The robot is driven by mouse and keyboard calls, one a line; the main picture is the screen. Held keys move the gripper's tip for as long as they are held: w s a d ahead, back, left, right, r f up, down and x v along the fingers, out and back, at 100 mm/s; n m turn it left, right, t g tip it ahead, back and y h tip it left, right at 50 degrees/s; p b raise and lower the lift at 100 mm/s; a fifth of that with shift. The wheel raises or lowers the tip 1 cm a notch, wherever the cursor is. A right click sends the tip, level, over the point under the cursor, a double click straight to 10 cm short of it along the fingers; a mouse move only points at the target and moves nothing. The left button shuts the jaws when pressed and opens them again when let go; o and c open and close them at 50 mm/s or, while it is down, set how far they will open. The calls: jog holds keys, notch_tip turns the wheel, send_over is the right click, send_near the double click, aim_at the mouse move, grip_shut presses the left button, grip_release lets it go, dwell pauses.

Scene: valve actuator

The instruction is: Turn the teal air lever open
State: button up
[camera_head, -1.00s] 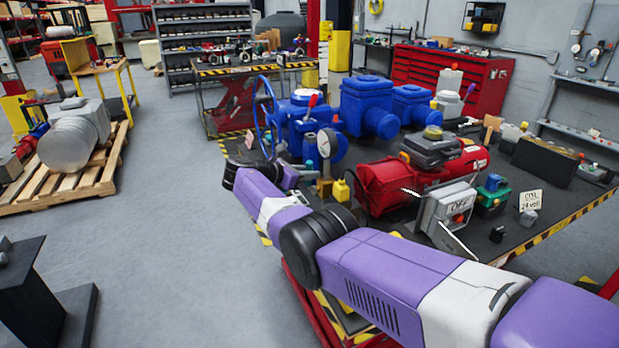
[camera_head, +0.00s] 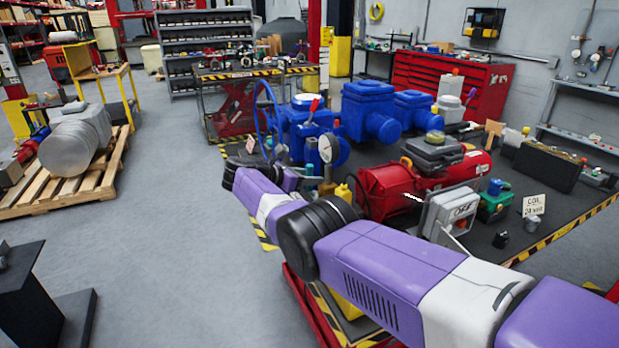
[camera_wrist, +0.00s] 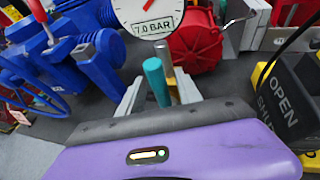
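The teal air lever (camera_wrist: 157,82) is a short upright-looking cylinder in the wrist view, in front of a brass-coloured fitting. My gripper (camera_wrist: 158,88) is open, with one pale finger on each side of the lever. Gaps show between the lever and the fingers, and I see no clear contact. In the head view the teal lever (camera_head: 309,170) is a small patch beside my wrist; my fingers are not clear there. A round white gauge (camera_wrist: 148,14) marked 7.0 BAR sits just behind the lever.
A black OPEN/SHUT indicator (camera_wrist: 285,100) stands close on the right. A blue valve body with a red lever (camera_wrist: 40,12) is on the left. A red actuator (camera_wrist: 194,42) lies behind. The grey floor (camera_head: 150,260) left of the bench is clear.

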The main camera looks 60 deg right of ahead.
jog(key=v, duration=0.7)
jog(key=shift+a+p, duration=0.35)
jog(key=shift+a, duration=0.05)
jog(key=shift+w+r, duration=0.1)
dwell(0.3)
